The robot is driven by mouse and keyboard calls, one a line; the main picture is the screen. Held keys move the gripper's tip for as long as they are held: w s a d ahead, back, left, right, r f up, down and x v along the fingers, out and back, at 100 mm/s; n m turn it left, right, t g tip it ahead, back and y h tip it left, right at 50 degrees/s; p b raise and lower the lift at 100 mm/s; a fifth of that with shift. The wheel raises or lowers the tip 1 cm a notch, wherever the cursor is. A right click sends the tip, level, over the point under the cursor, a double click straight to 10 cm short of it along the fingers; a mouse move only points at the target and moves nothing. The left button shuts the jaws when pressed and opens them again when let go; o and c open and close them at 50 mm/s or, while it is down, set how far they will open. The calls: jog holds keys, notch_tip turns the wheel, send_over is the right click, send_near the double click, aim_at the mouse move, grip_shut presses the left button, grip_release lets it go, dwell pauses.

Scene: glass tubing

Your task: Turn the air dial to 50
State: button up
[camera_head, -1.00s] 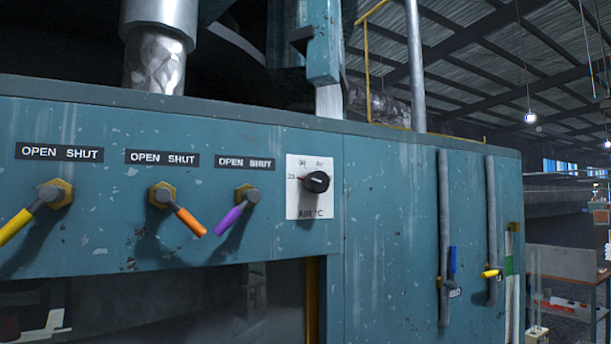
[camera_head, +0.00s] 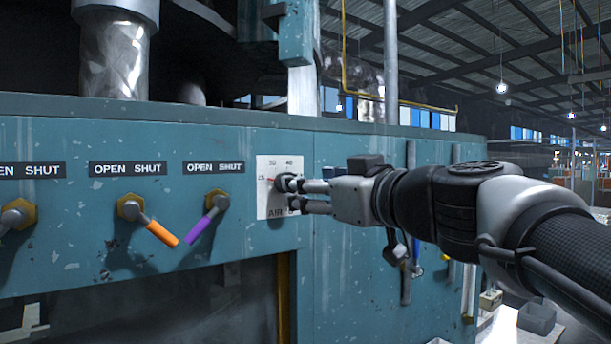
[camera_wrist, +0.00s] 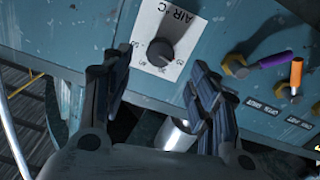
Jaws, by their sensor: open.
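The air dial is a black round knob (camera_head: 286,184) on a white plate (camera_head: 264,172) marked AIR, on the teal machine front. I cannot tell whether a finger touches the knob.
Left of the dial are valves with an orange lever (camera_head: 162,234) and a purple lever (camera_head: 199,228), under OPEN SHUT labels. A third valve (camera_head: 18,214) is at the left edge. Vertical pipes (camera_head: 407,285) with handles stand right of the dial, partly behind my arm.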

aim_at(277, 181)
jog(key=p+x, duration=0.1)
jog(key=x, duration=0.6)
jog(key=shift+p, duration=0.35)
jog(key=shift+c, duration=0.5)
jog(key=c, duration=1)
